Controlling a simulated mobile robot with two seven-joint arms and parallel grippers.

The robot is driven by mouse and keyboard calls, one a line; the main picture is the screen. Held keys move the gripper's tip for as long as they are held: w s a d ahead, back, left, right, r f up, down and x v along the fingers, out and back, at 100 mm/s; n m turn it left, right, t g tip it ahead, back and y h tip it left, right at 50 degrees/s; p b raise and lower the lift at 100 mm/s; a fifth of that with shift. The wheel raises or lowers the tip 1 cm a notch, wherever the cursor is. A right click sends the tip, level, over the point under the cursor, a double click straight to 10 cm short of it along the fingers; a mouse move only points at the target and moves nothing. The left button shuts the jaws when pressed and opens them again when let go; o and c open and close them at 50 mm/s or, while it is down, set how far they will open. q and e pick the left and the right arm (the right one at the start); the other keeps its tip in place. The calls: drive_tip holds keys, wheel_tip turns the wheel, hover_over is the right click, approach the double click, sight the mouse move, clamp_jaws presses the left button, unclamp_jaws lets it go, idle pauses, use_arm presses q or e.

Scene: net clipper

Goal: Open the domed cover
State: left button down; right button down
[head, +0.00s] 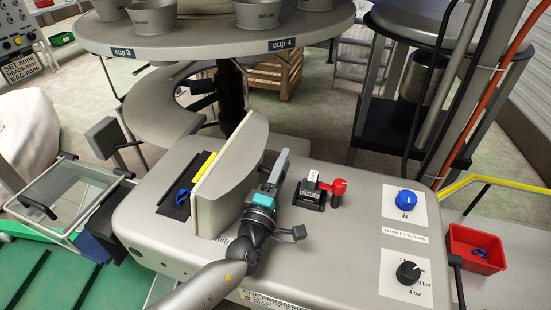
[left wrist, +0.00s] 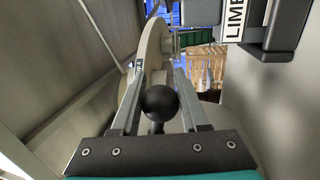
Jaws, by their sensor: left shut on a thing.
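The domed cover (head: 238,160) is a beige lid with a curved top edge. In the head view it stands raised and tilted on the grey machine housing (head: 345,235), beside a dark slot (head: 178,201) holding yellow and blue parts. My left gripper (head: 279,168) is at the cover's right side. In the left wrist view a black ball knob (left wrist: 159,103) sits between the two fingers, and the gripper is shut on it. The knob is hidden in the head view. My right gripper is not in view.
A red lever switch (head: 338,187) stands just right of my left gripper. A blue knob (head: 407,197) and a black knob (head: 408,271) are farther right. A round table with cups (head: 200,38) overhangs behind. A red bin (head: 474,248) is at the right.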

use_arm(q)
drive_tip(key=shift+d+f+m, duration=0.25)
drive_tip(key=shift+m, duration=0.15)
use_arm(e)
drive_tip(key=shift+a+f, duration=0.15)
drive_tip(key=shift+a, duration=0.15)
use_arm(q)
drive_tip(key=shift+c, duration=2.2)
unclamp_jaws()
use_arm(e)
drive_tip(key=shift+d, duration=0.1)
use_arm(q)
drive_tip(key=shift+s+f, duration=0.1)
drive_tip(key=shift+s+a, duration=0.15)
drive_tip(key=v, duration=1.4)
drive_tip(key=shift+s+a, duration=0.25)
drive_tip(key=shift+s, duration=0.1)
